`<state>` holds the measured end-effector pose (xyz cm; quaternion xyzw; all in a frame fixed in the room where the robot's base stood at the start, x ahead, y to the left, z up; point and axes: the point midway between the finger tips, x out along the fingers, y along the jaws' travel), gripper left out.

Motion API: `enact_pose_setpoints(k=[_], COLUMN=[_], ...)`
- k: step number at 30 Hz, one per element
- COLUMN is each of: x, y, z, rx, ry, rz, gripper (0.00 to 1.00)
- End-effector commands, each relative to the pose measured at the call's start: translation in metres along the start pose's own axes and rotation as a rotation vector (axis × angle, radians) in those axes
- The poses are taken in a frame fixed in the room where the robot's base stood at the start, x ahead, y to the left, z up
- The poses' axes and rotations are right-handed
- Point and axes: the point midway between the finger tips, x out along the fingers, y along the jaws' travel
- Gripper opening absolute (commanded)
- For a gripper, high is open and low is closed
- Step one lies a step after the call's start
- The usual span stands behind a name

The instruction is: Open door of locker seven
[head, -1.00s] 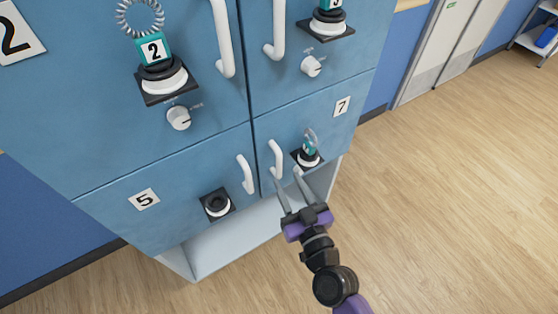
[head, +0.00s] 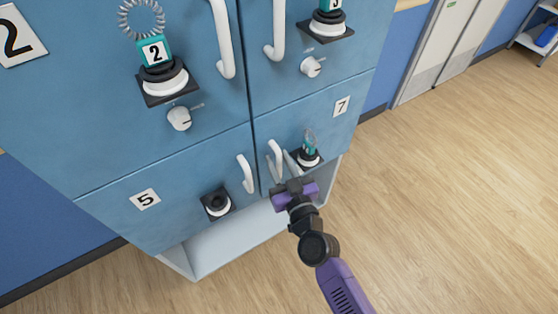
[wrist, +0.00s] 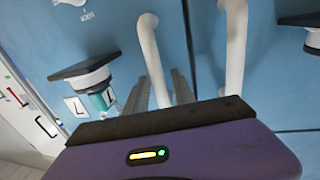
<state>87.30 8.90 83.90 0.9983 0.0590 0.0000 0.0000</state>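A black and white round lock (head: 309,157) with a teal tag and a coil sits right of the handle. My gripper (head: 281,165) is open at the handle, one finger on each side of its lower part. In the wrist view the handle's end lies between the fingers (wrist: 160,92). Whether they touch it is unclear.
Locker five's handle (head: 245,173) stands close to the left of locker seven's handle; its round lock (head: 216,203) has no tag. Locker two (head: 95,85) is above. A pale open ledge (head: 235,242) runs below the doors. The wooden floor (head: 450,170) at right is clear.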

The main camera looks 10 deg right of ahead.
Motion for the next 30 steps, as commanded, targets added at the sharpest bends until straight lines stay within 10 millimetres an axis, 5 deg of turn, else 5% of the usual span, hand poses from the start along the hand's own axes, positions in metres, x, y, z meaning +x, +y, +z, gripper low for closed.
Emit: enact_pose_setpoints(k=[4,30], x=[-0.0002,-0.0003], y=[0.0001,0.0000], z=[-0.0001,0.0000], rx=[0.000,0.000], ry=[0.000,0.000], rz=[0.000,0.000], gripper=[0.00,0.00])
